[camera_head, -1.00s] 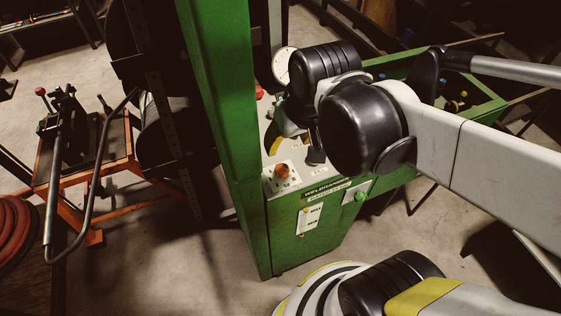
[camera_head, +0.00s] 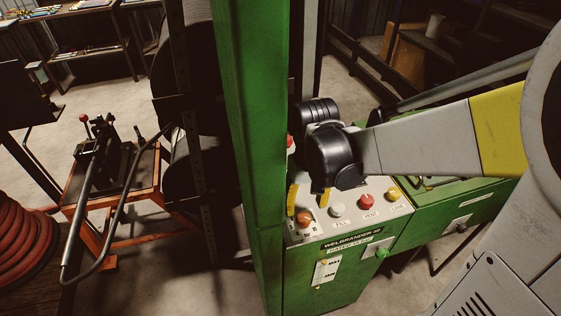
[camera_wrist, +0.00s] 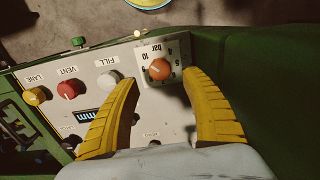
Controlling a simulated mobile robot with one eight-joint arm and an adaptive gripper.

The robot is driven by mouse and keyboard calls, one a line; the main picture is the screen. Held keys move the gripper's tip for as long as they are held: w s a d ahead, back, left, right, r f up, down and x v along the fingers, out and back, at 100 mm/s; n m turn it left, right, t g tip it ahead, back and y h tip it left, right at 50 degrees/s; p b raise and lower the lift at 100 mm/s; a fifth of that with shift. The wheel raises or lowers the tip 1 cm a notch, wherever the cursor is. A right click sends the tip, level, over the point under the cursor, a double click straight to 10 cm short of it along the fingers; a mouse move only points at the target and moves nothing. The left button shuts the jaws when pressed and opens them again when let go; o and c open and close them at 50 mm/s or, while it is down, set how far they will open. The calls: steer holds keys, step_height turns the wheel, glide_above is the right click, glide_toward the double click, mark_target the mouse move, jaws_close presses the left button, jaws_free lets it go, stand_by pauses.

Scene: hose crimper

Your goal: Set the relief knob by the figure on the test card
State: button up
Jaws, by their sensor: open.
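The orange relief knob (camera_head: 304,217) sits on a white dial plate at the left of the green machine's sloping panel. In the wrist view the knob (camera_wrist: 160,69) is round, on a scale marked "bar" with figures including 10. My gripper (camera_head: 308,204) is open, its yellow fingers over the panel by the knob. In the wrist view my gripper (camera_wrist: 160,78) has one fingertip on each side of the knob, with visible gaps; contact cannot be told.
White FILL (camera_head: 337,210), red VENT (camera_head: 367,202) and yellow LANE (camera_head: 392,194) buttons lie right of the knob. A tall green post (camera_head: 250,150) stands close on the left. A green knob (camera_head: 382,254) is on the cabinet front. A dark display (camera_wrist: 92,112) shows "mm".

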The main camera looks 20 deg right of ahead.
mark_target(304, 216)
step_height(304, 216, down, 6)
steer(key=shift+b, duration=1)
jaws_close()
